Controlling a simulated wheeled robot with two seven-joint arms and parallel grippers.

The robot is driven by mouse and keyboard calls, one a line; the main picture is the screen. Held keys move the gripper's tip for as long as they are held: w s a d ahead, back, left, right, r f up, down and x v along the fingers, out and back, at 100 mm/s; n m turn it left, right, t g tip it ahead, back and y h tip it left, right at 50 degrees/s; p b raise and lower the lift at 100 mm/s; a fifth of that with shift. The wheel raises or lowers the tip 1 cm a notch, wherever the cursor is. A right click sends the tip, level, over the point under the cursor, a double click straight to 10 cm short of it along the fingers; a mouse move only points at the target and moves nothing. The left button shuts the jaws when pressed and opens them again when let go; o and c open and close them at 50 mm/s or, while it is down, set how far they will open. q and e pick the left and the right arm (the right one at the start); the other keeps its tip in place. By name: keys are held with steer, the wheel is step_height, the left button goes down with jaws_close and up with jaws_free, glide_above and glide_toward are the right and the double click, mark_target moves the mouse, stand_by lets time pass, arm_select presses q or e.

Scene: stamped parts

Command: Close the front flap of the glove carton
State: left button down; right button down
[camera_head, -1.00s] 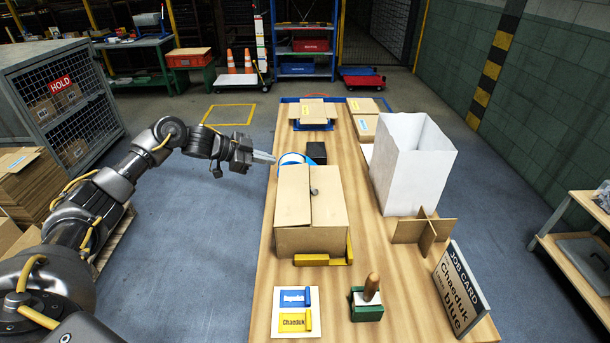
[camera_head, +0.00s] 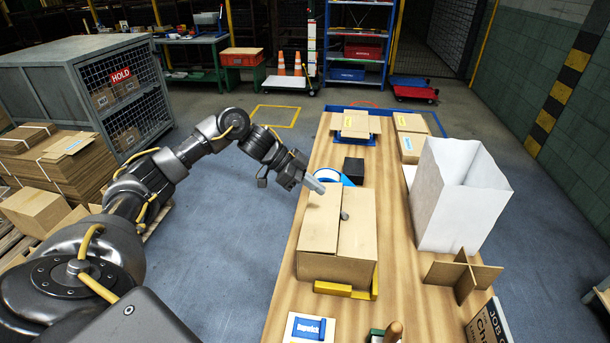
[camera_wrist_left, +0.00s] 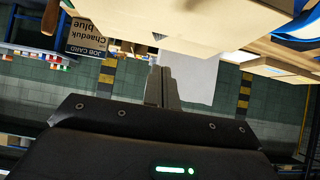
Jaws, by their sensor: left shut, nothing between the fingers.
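The glove carton (camera_head: 336,269) is a brown cardboard box on the wooden table in the head view. Its top panels (camera_head: 318,228) lie roughly flat, with a seam between them and a small grey round piece (camera_head: 344,216) near it. I cannot tell which panel is the front flap. My left gripper (camera_head: 316,186) is shut and empty at the carton's far left corner; whether it touches cannot be told. In the left wrist view the shut fingers (camera_wrist_left: 163,88) point toward a cardboard surface (camera_wrist_left: 190,18), probably the carton. My right gripper is not in view.
A yellow corner bracket (camera_head: 334,289) borders the carton's near right corner. A blue-and-white roll (camera_head: 331,177) and black block (camera_head: 353,170) stand behind it. A tall white bag (camera_head: 455,205) and cardboard divider (camera_head: 462,275) stand to the right. Floor left of the table is clear.

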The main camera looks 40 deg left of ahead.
mark_target(334, 212)
arm_select(q)
steer(key=x, duration=0.3)
steer(key=shift+d+p, duration=0.2)
steer(key=shift+p, duration=0.15)
step_height(334, 212, down, 3)
steer(key=shift+w+d+f+p, duration=0.1)
steer(key=shift+d+f+p, duration=0.1)
steer(key=shift+p, duration=0.2)
steer(key=shift+f, duration=0.45)
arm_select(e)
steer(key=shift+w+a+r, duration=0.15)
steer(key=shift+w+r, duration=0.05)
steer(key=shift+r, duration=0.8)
arm_select(q)
steer(key=shift+w+d+f, duration=0.1)
steer(key=shift+d+f, duration=0.05)
steer(key=shift+f, duration=0.45)
steer(key=shift+r, duration=0.2)
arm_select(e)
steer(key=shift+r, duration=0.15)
arm_select(q)
steer(key=shift+r+p, duration=0.7)
steer(key=shift+p, duration=0.2)
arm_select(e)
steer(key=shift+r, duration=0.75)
